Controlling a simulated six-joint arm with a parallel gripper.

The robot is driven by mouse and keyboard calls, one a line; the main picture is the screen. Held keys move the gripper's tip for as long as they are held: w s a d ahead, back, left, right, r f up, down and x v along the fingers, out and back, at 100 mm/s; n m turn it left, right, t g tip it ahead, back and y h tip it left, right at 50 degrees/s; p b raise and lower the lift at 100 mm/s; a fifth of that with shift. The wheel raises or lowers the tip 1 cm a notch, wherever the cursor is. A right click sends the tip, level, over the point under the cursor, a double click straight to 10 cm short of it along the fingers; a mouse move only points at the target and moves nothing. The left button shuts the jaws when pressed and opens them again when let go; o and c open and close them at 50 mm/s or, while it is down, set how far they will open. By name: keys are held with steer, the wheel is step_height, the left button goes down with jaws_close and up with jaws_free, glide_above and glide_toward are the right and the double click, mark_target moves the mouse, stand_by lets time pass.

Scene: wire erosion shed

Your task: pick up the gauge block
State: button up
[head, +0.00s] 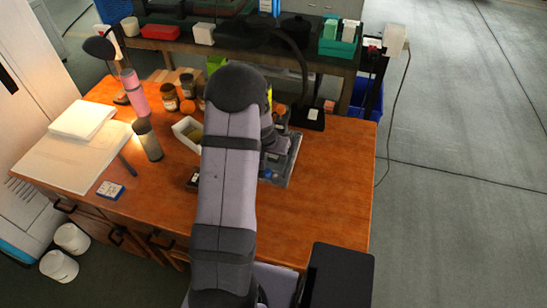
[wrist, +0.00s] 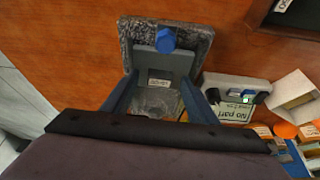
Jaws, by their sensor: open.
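A grey block with a small white label (wrist: 159,72) lies over a speckled dark grey slab (wrist: 205,45) in the wrist view; it looks like the gauge block, though I cannot be sure. A blue knob sits at its far end, and something clear and crumpled shows at its near end. My gripper (wrist: 158,90) is open, with one blue-grey finger on each side of the block. I cannot tell whether the fingers touch it. In the head view my arm hides the block and most of the gripper.
The orange wooden table (head: 335,190) has free room at its right. Beside the slab are a pale box with a green light (wrist: 240,85) and a "No part" card (wrist: 236,112).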

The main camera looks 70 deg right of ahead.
mark_target(273, 159)
steer(key=c, duration=1.2)
step_height(273, 159, up, 10)
